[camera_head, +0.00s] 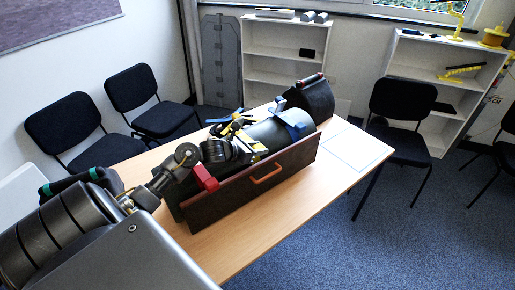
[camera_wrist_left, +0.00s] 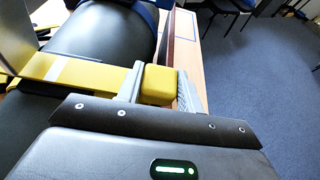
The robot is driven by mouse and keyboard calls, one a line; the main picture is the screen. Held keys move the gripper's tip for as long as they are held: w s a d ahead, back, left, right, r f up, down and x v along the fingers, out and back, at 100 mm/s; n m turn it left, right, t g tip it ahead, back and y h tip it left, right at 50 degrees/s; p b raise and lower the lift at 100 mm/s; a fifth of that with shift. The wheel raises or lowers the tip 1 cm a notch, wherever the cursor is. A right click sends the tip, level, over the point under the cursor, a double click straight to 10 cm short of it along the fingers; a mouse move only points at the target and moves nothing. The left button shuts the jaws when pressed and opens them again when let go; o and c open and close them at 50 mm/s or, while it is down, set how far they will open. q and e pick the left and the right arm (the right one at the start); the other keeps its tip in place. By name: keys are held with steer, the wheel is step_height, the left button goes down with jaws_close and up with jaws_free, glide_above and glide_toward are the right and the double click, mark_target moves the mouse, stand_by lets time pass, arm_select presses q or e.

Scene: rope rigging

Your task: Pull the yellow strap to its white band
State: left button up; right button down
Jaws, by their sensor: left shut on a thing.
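The yellow strap (camera_wrist_left: 105,76) lies across a dark rounded cylinder in the left wrist view. A white band (camera_wrist_left: 76,72) crosses the strap to the left of my fingers. My left gripper (camera_wrist_left: 160,88) is shut on the yellow block-like end (camera_wrist_left: 157,80) of the strap, with one finger on each side. In the head view my left gripper (camera_head: 246,151) is over the near middle of the dark cylinder (camera_head: 272,134). A bit of yellow strap shows beside it there, mostly hidden by the gripper. My right gripper is not in view.
The cylinder lies in a long dark crate with an orange handle (camera_head: 266,174) on a wooden table (camera_head: 240,216). A blue strap (camera_head: 297,128) crosses the cylinder farther along. A red block (camera_head: 205,178) is at the crate's near end. Chairs and shelves stand around; the table's right end is clear.

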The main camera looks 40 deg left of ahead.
arm_select(q)
jaws_close()
steer(key=shift+d+f, duration=0.1)
steer(key=shift+d, duration=0.25)
steer(key=d, duration=0.2)
steer(key=s+d+b, duration=0.1)
steer(key=d, duration=0.1)
steer(key=shift+s, duration=0.1)
steer(key=o, duration=1)
jaws_free()
steer(key=shift+a, duration=0.1)
steer(key=b+v, duration=0.3)
steer(key=v, duration=0.7)
steer(key=shift+s+r, duration=0.25)
steer(key=shift+s, duration=0.1)
